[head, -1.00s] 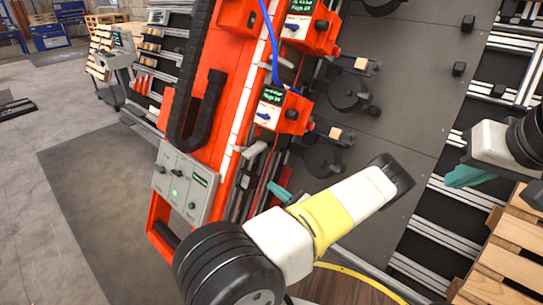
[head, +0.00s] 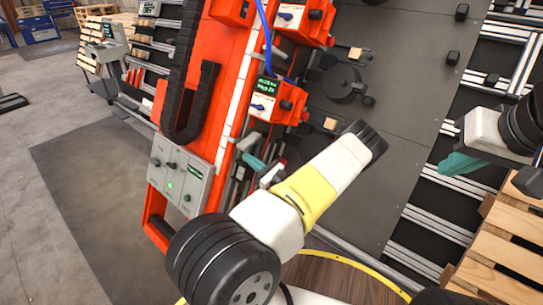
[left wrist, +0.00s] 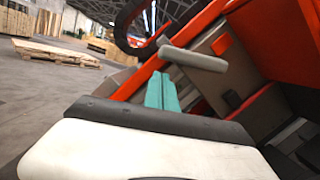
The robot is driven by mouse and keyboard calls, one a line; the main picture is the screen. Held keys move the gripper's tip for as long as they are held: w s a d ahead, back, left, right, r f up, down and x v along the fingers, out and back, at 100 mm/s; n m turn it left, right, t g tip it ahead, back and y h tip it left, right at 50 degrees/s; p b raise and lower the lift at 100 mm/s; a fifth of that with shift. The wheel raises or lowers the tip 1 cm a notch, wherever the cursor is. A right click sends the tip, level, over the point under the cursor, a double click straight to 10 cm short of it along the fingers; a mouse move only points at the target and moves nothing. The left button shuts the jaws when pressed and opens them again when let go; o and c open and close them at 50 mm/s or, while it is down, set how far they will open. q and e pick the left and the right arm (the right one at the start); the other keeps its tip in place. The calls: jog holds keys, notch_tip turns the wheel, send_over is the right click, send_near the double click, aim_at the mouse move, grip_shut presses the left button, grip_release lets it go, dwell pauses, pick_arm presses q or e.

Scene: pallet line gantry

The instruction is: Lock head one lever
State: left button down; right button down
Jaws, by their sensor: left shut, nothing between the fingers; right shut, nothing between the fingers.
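A pale grey bar-shaped lever (head: 247,143) sticks out on the red machine below the nearest red head unit (head: 274,103); I cannot read that unit's label. My left gripper (head: 252,162), teal and shut with nothing in it, is just below the lever. In the left wrist view the lever (left wrist: 193,59) lies across the picture just beyond the teal fingertips (left wrist: 160,80). I cannot tell whether they touch. My left arm hides the machine's lower part. My right gripper (head: 462,163), shut and empty, is far to the right, in front of the rails.
A grey control box (head: 178,175) with knobs and a green light is left of my left arm. A black cable chain (head: 190,105) and a blue hose (head: 267,45) run along the red machine. Wooden pallets (head: 500,250) stand at lower right.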

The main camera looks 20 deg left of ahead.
aim_at(245, 151)
pick_arm(q)
jog(key=shift+s+a+r, duration=0.1)
jog(key=shift+r, duration=0.6)
jog(key=shift+s+r+m, duration=0.1)
jog(key=shift+r+m, duration=0.15)
jog(key=shift+m, duration=0.15)
jog(key=shift+r+m, duration=0.15)
jog(key=shift+m, duration=0.15)
jog(key=shift+s+a+r+m+t, duration=0.15)
jog(key=shift+r+m+t, duration=0.25)
jog(key=shift+m, duration=0.25)
jog(key=shift+s+d+r+m+t, duration=0.15)
jog(key=shift+r+m+t, duration=0.2)
jog(key=shift+m, duration=0.3)
notch_tip(245, 151, up, 2)
jog(key=m+t+h, duration=0.1)
jog(key=m, duration=0.2)
jog(key=shift+s+a+m, duration=0.1)
jog(key=shift+m, duration=0.2)
jog(key=shift+r, duration=0.5)
jog(key=shift+r, duration=0.2)
